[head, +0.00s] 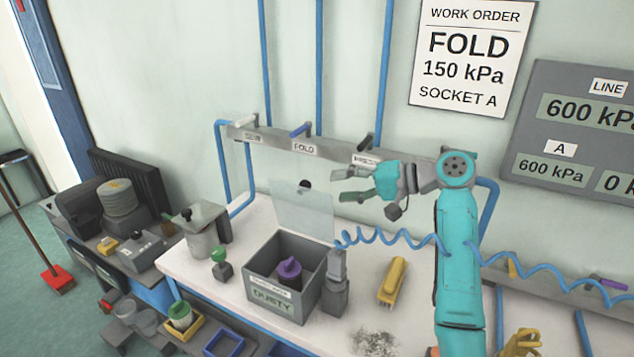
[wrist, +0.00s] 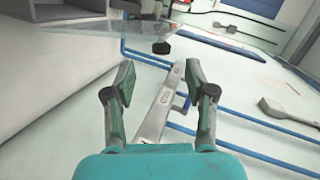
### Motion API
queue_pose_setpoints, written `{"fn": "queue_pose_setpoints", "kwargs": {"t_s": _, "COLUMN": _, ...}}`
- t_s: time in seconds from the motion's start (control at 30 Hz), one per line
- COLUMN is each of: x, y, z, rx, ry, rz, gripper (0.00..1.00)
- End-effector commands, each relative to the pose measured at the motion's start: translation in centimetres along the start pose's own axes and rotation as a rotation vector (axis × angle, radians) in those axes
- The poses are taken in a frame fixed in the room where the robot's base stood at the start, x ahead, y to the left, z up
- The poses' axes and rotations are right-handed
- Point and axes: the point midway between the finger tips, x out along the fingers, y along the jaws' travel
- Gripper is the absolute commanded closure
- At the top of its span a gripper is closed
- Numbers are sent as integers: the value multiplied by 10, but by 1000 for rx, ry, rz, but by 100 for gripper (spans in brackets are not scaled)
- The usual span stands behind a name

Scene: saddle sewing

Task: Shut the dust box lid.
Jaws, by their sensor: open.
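The dust box (head: 260,309) is a grey open-topped box with a "DUSTY" label, standing on the white bench. A purple knobbed object (head: 289,270) sits inside it. Its clear lid (head: 300,212) stands raised at the back of the box, with a dark knob (head: 305,185) near its top edge. The lid (wrist: 120,40) and its black knob (wrist: 161,47) also show in the wrist view, beyond the fingertips. My gripper (head: 343,185) is open and empty, to the right of the lid's knob and apart from it. Its two spread fingers (wrist: 159,78) show in the wrist view.
A grey rail with labelled valves (head: 303,146) runs along the wall behind. A blue coiled hose (head: 390,237) crosses beside the box. A yellow-handled brush (head: 393,282) lies to the right, a green-knobbed piece (head: 220,262) to the left. A grey post (head: 336,285) adjoins the box.

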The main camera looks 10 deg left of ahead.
Motion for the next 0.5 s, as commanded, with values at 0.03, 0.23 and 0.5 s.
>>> {"fn": "queue_pose_setpoints", "kwargs": {"t_s": 0.03, "x": 2, "y": -2, "z": -6, "rx": 38, "ry": -3, "rz": -7, "gripper": 45}}
{"fn": "queue_pose_setpoints", "kwargs": {"t_s": 0.23, "x": 11, "y": -3, "z": -12, "rx": 100, "ry": -6, "rz": -20, "gripper": 45}}
{"fn": "queue_pose_setpoints", "kwargs": {"t_s": 0.5, "x": 54, "y": -4, "z": -12, "rx": 99, "ry": -8, "rz": -20, "gripper": 45}}
